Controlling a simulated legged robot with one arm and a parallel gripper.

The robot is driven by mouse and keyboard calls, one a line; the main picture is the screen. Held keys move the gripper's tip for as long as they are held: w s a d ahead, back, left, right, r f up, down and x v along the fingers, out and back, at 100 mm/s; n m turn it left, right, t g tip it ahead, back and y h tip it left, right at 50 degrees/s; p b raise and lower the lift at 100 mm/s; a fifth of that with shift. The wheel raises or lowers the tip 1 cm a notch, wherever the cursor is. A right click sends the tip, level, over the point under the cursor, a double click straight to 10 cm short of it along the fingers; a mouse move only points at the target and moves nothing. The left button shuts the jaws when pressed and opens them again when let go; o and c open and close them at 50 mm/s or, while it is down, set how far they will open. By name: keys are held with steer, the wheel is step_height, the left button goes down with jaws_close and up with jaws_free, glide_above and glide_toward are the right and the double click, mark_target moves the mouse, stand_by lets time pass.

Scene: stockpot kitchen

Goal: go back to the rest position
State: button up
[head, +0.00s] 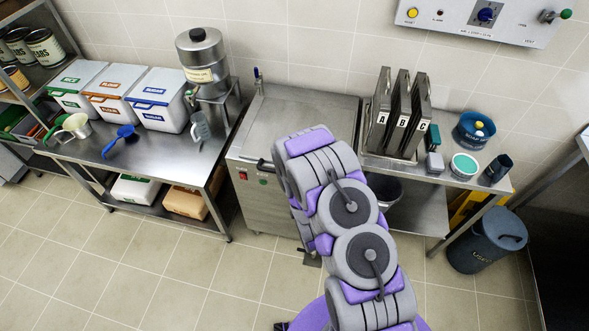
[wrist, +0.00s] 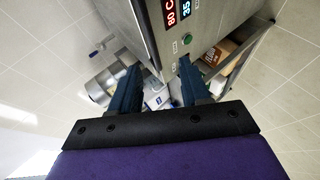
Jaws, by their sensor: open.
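My gripper (wrist: 157,82) shows in the wrist view, with its two dark blue fingers spread apart and nothing held between them. It is near the front of a steel cabinet (wrist: 155,20) that has a lit red and blue display and a green button (wrist: 187,39). In the head view my purple and grey arm reaches up in front of the right side of this cabinet (head: 262,205). My gripper cannot be made out there.
A left bench (head: 100,150) holds white bins, a blue scoop (head: 122,133) and a metal dispenser (head: 202,62). A right bench (head: 440,172) holds upright lettered holders, a blue tub (head: 474,131) and a cup. A lidded bin (head: 487,242) stands below. The left floor is clear.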

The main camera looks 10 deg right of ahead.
steer(key=shift+w, duration=0.1)
steer(key=s+d+r+m+g+h+b, duration=0.1)
steer(key=s+d+r+m+g+b, duration=0.1)
steer(key=s+r+m+g+b, duration=0.25)
steer(key=s+d+r+m+g+h+b, duration=0.1)
steer(key=d+r+m+g+b, duration=0.15)
steer(key=r+m, duration=0.35)
steer(key=s+r+m+g+b, duration=0.1)
steer(key=s+r, duration=0.3)
steer(key=s, duration=0.6)
steer(key=s+a+r+m+g+b, duration=0.1)
steer(key=s+r+m+g+b, duration=0.1)
steer(key=s, duration=0.8)
steer(key=s+r+m+g+y+b, duration=0.1)
steer(key=s+r+m+g+b, duration=0.1)
steer(key=s+r, duration=0.4)
steer(key=s+g+b, duration=0.1)
steer(key=s+b, duration=0.1)
steer(key=s, duration=0.2)
steer(key=shift+a+r, duration=0.3)
steer(key=shift+a, duration=0.1)
